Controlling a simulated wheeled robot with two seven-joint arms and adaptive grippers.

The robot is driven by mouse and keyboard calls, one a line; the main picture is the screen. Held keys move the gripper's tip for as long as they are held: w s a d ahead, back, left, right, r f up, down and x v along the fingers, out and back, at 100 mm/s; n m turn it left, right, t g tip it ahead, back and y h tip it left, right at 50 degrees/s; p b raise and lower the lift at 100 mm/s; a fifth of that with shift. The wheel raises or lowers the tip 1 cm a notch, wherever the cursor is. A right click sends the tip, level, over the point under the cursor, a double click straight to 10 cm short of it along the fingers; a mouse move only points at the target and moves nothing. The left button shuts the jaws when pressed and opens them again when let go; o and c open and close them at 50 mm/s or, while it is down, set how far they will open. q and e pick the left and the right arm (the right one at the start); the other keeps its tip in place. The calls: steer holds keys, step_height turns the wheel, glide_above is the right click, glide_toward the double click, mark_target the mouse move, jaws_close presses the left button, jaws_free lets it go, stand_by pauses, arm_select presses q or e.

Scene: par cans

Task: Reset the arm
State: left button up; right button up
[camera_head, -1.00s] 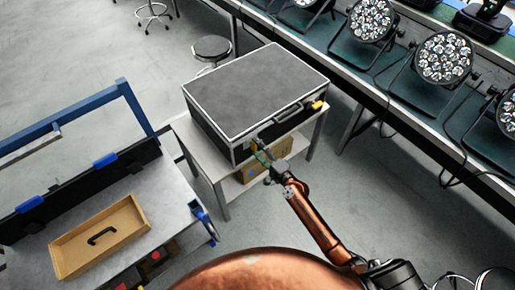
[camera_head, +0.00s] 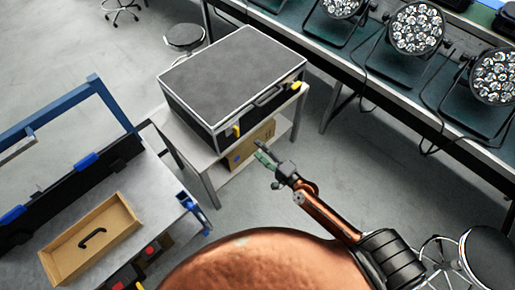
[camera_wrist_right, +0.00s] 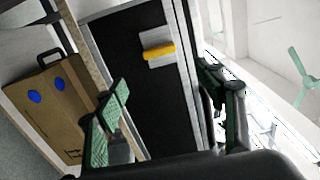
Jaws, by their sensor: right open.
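My right arm reaches up from the lower right in the head view. Its gripper (camera_head: 264,156), with green finger pads, is open and empty in front of the near side of a black case (camera_head: 232,75). The case is closed, with a grey lid, silver edges and yellow latches. In the right wrist view the open fingers (camera_wrist_right: 168,108) stand apart, with the case's dark side (camera_wrist_right: 135,75) and one yellow latch (camera_wrist_right: 159,52) beyond them. My left gripper is not in view.
The case stands on a small table (camera_head: 196,151) with a cardboard box (camera_head: 252,147) on its lower shelf. A workbench with a wooden tray (camera_head: 125,210) is at left. Several stage lights (camera_head: 416,28) line the long table at right. Stools stand on the grey floor.

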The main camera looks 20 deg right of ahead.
stand_by(0.3)
